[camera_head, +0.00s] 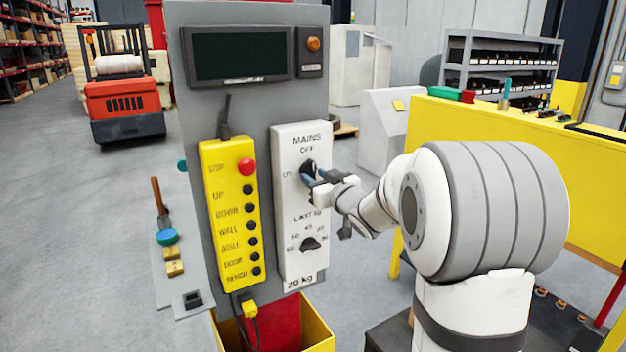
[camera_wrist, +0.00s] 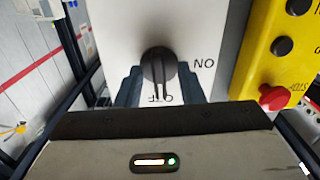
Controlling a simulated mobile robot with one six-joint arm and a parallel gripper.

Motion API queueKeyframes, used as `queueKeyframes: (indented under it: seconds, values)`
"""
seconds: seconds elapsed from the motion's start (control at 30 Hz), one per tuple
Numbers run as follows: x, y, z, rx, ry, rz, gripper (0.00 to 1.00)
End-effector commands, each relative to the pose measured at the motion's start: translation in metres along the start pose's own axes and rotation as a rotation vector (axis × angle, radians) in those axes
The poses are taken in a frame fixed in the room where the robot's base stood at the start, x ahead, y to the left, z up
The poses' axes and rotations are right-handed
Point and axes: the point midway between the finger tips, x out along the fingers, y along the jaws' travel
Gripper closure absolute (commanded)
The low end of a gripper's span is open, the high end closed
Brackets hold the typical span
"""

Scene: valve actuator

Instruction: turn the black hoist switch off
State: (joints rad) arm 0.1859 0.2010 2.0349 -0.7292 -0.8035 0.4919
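The black hoist switch (camera_head: 308,168) is a round knob under the words MAINS and OFF on the white panel (camera_head: 290,220), with ON at its left. In the wrist view the knob (camera_wrist: 158,64) appears upside down, its ridge lined up with the OFF mark (camera_wrist: 160,97) and ON to one side. My gripper (camera_head: 316,179) is at the knob and partly covers it in the head view. In the wrist view my gripper's (camera_wrist: 160,88) two dark fingers stand apart, one on each side of the knob's ridge. Whether they touch the knob is unclear.
A yellow button pendant (camera_head: 228,215) with a red stop button (camera_head: 246,166) sits close left of the white panel. A lower dial (camera_head: 310,243) is below the switch. A grey box with a dark screen (camera_head: 238,56) is above. A yellow bench (camera_head: 500,150) stands behind my arm.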

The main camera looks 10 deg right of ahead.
Motion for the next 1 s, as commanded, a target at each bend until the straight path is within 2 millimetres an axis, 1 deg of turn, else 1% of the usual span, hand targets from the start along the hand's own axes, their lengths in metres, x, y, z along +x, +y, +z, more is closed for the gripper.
queueKeyframes:
  seconds: [0.17, 0.27, 0.37, 0.6, 0.7, 0.83, 1.0]
  values:
    - [0.0, 0.0, -0.002, -0.001, 0.003, 0.0, 0.65]
    - [-0.004, 0.001, -0.002, -0.001, 0.004, 0.001, 0.65]
    - [-0.015, 0.001, -0.002, -0.001, 0.006, 0.002, 0.65]
    - [-0.056, 0.0, 0.0, -0.001, 0.004, 0.003, 0.65]
    - [-0.07, 0.0, -0.001, -0.002, 0.004, 0.002, 0.65]
    - [-0.079, -0.001, -0.001, -0.001, 0.003, 0.001, 0.65]
    - [-0.081, -0.002, -0.001, -0.001, 0.003, -0.001, 0.65]
